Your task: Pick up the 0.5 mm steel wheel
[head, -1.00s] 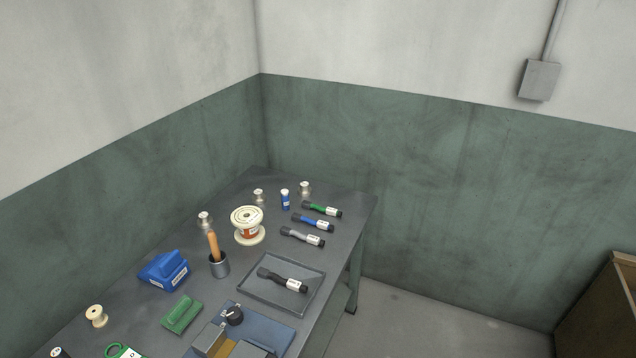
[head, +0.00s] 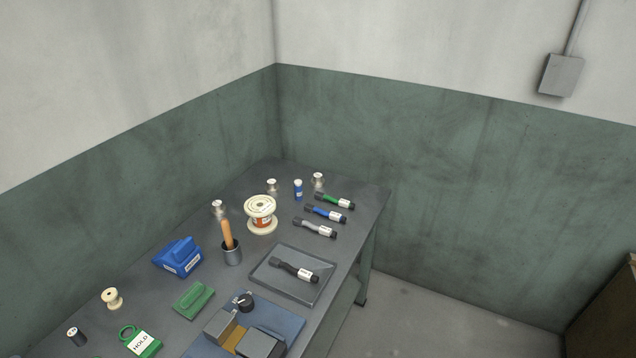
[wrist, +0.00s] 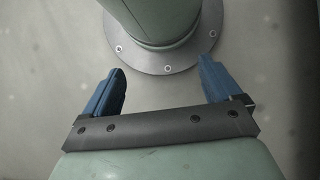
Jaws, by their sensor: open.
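Several tools with labelled handles lie on the table; the labels are too small to read, so I cannot tell which is the 0.5 mm steel wheel. A green one (head: 334,200), a blue one (head: 326,214) and a grey one (head: 315,228) lie in a row at the right edge. A black one (head: 293,271) lies in a grey tray (head: 262,280). My gripper (wrist: 162,66) is open and empty in the wrist view, with its blue fingers apart above the floor and my base. It is not in the head view, away from the table.
Walls stand behind.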

